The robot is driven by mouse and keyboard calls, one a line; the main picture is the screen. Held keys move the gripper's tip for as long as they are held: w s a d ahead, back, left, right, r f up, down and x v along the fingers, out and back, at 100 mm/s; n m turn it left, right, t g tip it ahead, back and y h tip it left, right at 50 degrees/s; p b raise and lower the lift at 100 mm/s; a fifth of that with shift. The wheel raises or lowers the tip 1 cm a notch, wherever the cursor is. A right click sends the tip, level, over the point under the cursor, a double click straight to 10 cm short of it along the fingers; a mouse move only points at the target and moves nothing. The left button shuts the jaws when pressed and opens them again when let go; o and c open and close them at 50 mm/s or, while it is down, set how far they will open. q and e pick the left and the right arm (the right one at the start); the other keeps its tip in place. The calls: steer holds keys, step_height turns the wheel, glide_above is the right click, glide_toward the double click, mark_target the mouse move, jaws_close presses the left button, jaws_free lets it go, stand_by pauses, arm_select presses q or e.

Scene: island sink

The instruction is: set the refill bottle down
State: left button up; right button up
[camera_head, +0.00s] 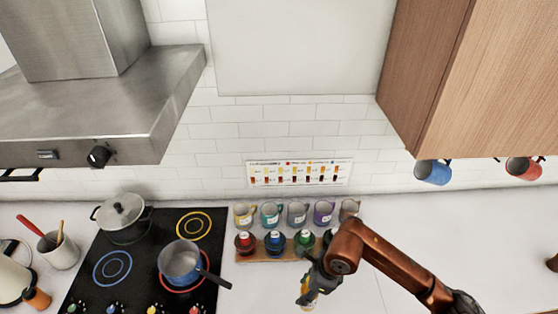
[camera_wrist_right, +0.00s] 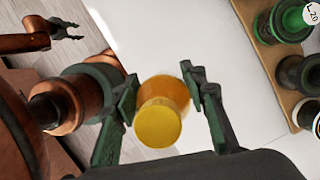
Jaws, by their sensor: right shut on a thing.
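My right gripper (camera_head: 312,284) is shut on the yellow-orange refill bottle (camera_head: 305,299) near the bottom of the head view, in front of the bottle rack. In the wrist view the refill bottle (camera_wrist_right: 160,112) sits between the two dark green fingers of the right gripper (camera_wrist_right: 160,95), its round yellow end toward the camera. White counter shows behind it; whether it touches the counter I cannot tell. My left gripper (camera_wrist_right: 68,29) shows at the wrist view's upper left, open and empty, away from the bottle.
A wooden rack (camera_head: 262,257) holds red, blue and green bottles and a dark one partly behind my arm. Several coloured mugs (camera_head: 297,213) stand behind it. The counter (camera_head: 400,240) at right has free room.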

arm_select(q)
step_height(320, 180, down, 10)
steer(key=b, duration=0.9)
steer(key=shift+s, duration=0.45)
arm_select(e)
steer(key=w+d+f+n+g+h, duration=0.1)
steer(key=d+f+n+g, duration=0.1)
steer(key=d+n, duration=0.4)
steer(key=w+d+f+n+g+h, duration=0.1)
steer(key=d+f+n, duration=0.3)
steer(key=n, duration=1.1)
steer(key=shift+w+d+f+g+h, duration=0.2)
steer(key=shift+w+d+g+h, duration=0.3)
steer(key=shift+d, duration=1.15)
steer(key=shift+s, duration=0.15)
